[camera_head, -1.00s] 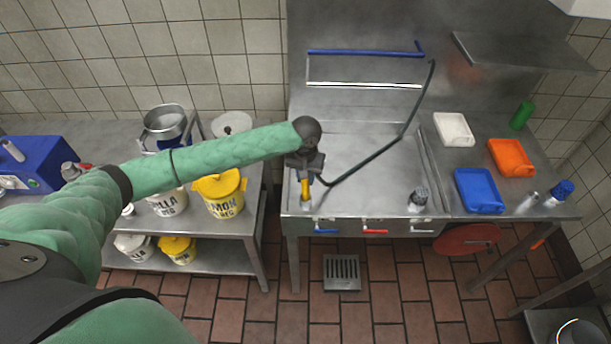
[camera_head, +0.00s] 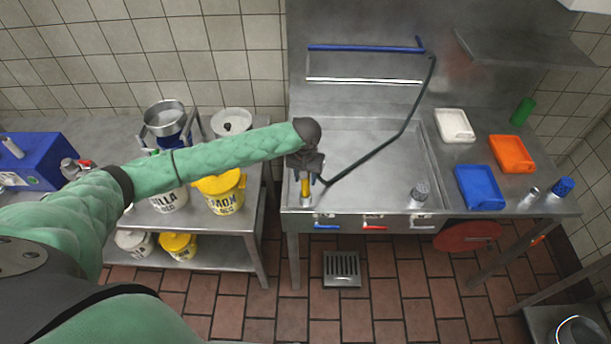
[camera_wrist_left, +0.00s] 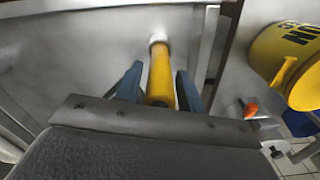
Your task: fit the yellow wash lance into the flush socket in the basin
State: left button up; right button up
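The yellow wash lance (camera_head: 305,188) points down at the left front corner of the steel basin (camera_head: 365,150). My left gripper (camera_head: 305,179) is above that corner, with the lance between its fingers. A pale ring or tip (camera_wrist_left: 158,39) shows at the lance's far end. I cannot tell whether it is part of the lance or the flush socket, or whether the lance is seated. My right gripper is out of view.
A dark hose (camera_head: 378,150) runs from near my gripper up to the back wall. A perforated metal cylinder (camera_head: 419,195) stands at the basin's front right. Yellow buckets (camera_head: 222,192) stand on the left shelf. Blue (camera_head: 479,188) and orange (camera_head: 511,154) trays lie to the right.

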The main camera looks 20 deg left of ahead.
pick_arm(q)
jog(key=shift+o, duration=0.9)
notch_tip(320, 180, up, 5)
jog(key=b, duration=0.3)
jog(key=shift+r+b, duration=0.35)
jog(key=shift+r, duration=1.05)
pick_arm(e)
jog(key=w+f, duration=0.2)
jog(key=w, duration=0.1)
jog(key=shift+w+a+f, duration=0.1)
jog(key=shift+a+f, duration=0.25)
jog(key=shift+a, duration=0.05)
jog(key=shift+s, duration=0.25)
